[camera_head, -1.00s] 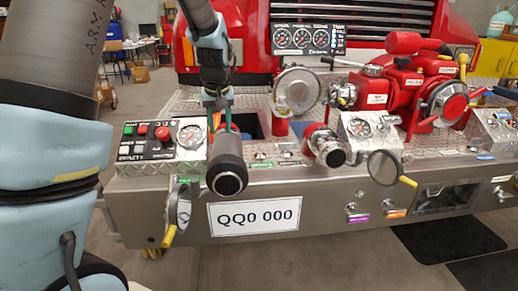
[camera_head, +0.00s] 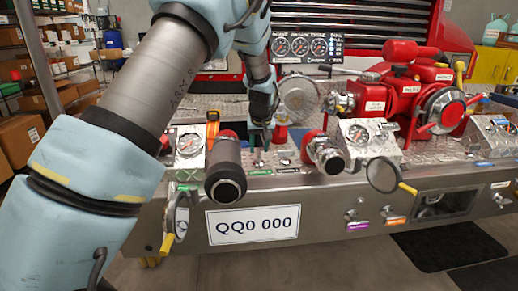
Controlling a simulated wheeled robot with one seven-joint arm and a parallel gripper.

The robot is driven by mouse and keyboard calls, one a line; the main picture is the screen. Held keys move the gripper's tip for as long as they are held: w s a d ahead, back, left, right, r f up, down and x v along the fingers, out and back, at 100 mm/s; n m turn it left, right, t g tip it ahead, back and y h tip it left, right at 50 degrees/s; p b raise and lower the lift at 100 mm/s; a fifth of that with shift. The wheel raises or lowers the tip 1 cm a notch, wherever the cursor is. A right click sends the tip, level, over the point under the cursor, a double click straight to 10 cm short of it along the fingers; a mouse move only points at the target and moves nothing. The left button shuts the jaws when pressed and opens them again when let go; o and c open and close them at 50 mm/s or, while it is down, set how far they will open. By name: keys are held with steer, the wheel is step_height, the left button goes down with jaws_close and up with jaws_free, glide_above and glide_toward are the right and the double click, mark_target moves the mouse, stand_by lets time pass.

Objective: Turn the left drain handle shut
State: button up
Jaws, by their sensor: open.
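My gripper (camera_head: 259,133) is open and points down over the bumper deck, between the black-ended hose fitting and the silver-capped outlet. Below its fingertips, small metal levers (camera_head: 258,158) stand on the deck behind a green label (camera_head: 260,172). The fingers partly cover this spot, and I cannot tell whether they touch a lever. Two small handles also sit on the bumper's front face, one above a purple label (camera_head: 357,226) and one above an orange label (camera_head: 395,221). The label text is too small to read, so I cannot tell which is the left drain handle.
The black-ended fitting (camera_head: 226,172) is close left of my gripper; the silver-capped outlet (camera_head: 325,153) is close right. A round metal cap (camera_head: 299,97) stands behind. The red pump (camera_head: 400,92) is farther right.

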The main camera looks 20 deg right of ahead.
steer(key=shift+x, duration=0.75)
steer(key=shift+c, duration=0.2)
jaws_close()
